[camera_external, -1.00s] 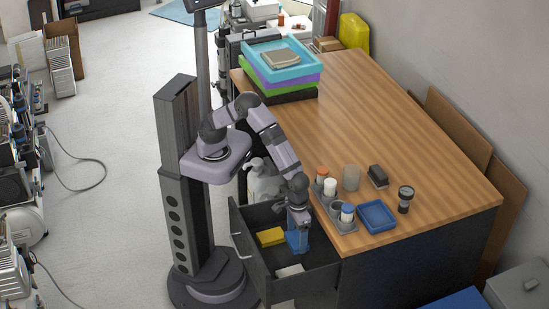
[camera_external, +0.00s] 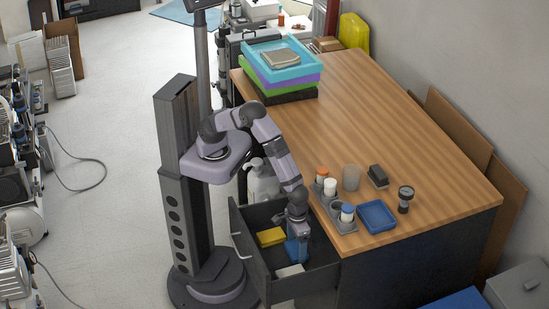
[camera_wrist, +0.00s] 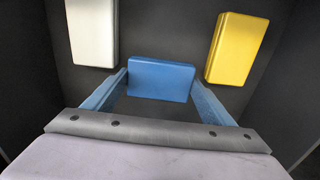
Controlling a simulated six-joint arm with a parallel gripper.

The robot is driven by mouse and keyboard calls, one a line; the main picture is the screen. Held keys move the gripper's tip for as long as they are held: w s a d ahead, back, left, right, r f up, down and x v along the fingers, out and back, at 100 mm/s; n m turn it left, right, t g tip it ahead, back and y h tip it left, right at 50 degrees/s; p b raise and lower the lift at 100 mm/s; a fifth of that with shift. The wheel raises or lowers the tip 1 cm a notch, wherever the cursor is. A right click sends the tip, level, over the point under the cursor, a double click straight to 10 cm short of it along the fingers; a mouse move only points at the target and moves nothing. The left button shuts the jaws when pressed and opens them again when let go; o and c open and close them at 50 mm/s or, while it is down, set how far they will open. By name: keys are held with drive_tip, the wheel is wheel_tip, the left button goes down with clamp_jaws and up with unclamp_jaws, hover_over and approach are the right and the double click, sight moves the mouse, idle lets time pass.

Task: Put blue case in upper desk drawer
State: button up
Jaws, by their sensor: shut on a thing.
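The blue case (camera_external: 293,250) is inside the open upper desk drawer (camera_external: 247,250), low between its walls. My gripper (camera_external: 298,240) reaches down into the drawer from above and is shut on the case. In the wrist view the blue case (camera_wrist: 160,80) sits between the two fingertips, with the dark drawer bottom around it. I cannot tell whether its underside touches the drawer bottom.
A yellow case (camera_external: 271,237) and a white case (camera_external: 290,271) lie in the drawer on either side of the blue one. On the desk top (camera_external: 370,120), near the drawer, are a blue tray (camera_external: 376,216), bottles in a grey holder (camera_external: 343,225) and a flashlight (camera_external: 405,199).

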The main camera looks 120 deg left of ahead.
sight(296, 248)
drive_tip(key=shift+f, duration=0.1)
drive_tip(key=o, duration=0.9)
wheel_tip(296, 248, up, 12)
idle(0.4)
